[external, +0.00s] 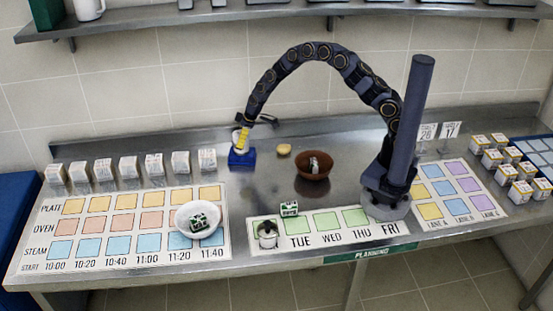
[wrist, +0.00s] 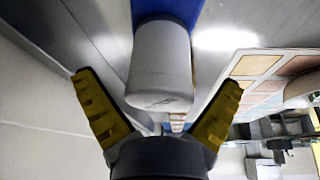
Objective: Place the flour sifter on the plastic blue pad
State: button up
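A pale grey, rounded cylinder, which looks like the flour sifter (wrist: 160,62), is between my fingers in the wrist view. In the external view only a whitish part of it (external: 236,134) shows beside my fingers. The blue pad (external: 242,159) is directly below, at the back of the counter; its blue also shows behind the cylinder in the wrist view (wrist: 168,9). The cylinder appears to be on the pad, though the contact is hidden. My gripper (wrist: 160,80) has its yellow fingers spread wide, apart from the cylinder on both sides. It also shows in the external view (external: 243,139).
A yellow lump (external: 284,149) and a brown bowl (external: 312,170) are right of the pad. Several small boxes (external: 128,167) line the back left. A white bowl (external: 186,219) and a metal cup (external: 267,235) stand nearer the front. The wall is close behind.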

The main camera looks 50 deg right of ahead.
jog(key=v, duration=1.2)
jog(key=s+d+r+m+g, duration=0.1)
jog(key=s+r, duration=0.4)
jog(key=s, duration=0.3)
jog(key=s+d+r+m+g, duration=0.1)
jog(key=s+r, duration=0.3)
jog(key=s, duration=0.5)
jog(key=s+d+r+m+g+h, duration=0.1)
jog(key=s+d+m, duration=0.1)
jog(key=s, duration=0.8)
jog(key=s+d+r+m+g+h, duration=0.1)
jog(key=s+d+m+g, duration=0.1)
jog(key=s, duration=0.8)
jog(key=shift+s+d+r+m, duration=0.25)
jog(key=shift+s+d+m, duration=0.1)
jog(key=shift+d+m, duration=0.1)
